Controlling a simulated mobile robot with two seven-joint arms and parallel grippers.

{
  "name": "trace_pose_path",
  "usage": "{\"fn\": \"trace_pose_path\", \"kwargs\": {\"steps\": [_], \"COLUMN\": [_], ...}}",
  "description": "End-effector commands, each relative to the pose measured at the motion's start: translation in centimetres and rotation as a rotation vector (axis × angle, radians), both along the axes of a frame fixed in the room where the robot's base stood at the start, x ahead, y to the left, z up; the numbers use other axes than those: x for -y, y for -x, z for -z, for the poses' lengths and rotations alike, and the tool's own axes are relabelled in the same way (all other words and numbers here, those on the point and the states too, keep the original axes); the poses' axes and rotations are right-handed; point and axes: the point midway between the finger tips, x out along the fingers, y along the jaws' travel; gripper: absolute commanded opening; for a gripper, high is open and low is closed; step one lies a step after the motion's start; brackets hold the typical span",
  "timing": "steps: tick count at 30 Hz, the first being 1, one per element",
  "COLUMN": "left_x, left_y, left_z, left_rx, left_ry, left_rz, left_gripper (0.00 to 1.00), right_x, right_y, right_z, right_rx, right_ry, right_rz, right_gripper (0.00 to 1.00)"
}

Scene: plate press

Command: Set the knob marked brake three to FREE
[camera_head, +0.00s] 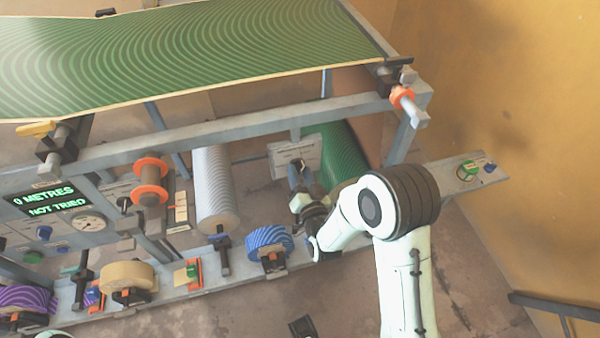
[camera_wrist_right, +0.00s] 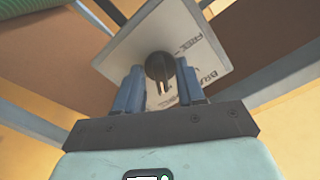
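A black knob (camera_wrist_right: 160,68) sits on a pale square plate (camera_wrist_right: 200,35) in the right wrist view. Lettering on the plate is only partly legible and is seen at an angle. My right gripper (camera_wrist_right: 161,88) has its two blue fingers apart, one on each side of the knob; I cannot tell whether they touch it. In the head view the pale plate (camera_head: 297,153) hangs under the frame's beam, with my right gripper (camera_head: 300,178) just in front of it. My arm hides part of the area below. My left gripper does not show.
A green striped web (camera_head: 180,55) runs over the top of the frame. A green roll (camera_head: 342,155) lies close behind my right gripper, and a grey roll (camera_head: 213,190) is to its left. Several small rolls and knobs line the lower rail (camera_head: 220,278).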

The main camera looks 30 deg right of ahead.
Motion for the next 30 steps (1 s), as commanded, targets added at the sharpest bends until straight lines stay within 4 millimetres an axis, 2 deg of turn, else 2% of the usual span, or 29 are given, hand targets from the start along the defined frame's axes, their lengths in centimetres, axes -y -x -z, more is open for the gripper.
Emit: {"fn": "trace_pose_path", "kwargs": {"steps": [1, 3, 17, 30], "left_x": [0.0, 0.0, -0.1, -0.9], "left_y": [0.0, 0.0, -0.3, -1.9], "left_z": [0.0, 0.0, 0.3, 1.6], "left_rx": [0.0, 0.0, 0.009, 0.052], "left_ry": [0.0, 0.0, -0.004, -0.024], "left_rz": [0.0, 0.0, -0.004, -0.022], "left_gripper": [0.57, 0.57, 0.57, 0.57], "right_x": [0.0, 0.0, 0.0, 0.2], "right_y": [0.0, 0.0, 0.0, 0.0], "right_z": [0.0, 0.0, 0.0, 0.0], "right_rx": [0.0, 0.0, -0.012, -0.09], "right_ry": [0.0, 0.0, 0.057, 0.392], "right_rz": [0.0, 0.0, 0.0, 0.001], "right_gripper": [0.23, 0.0, 0.0, 0.0]}}
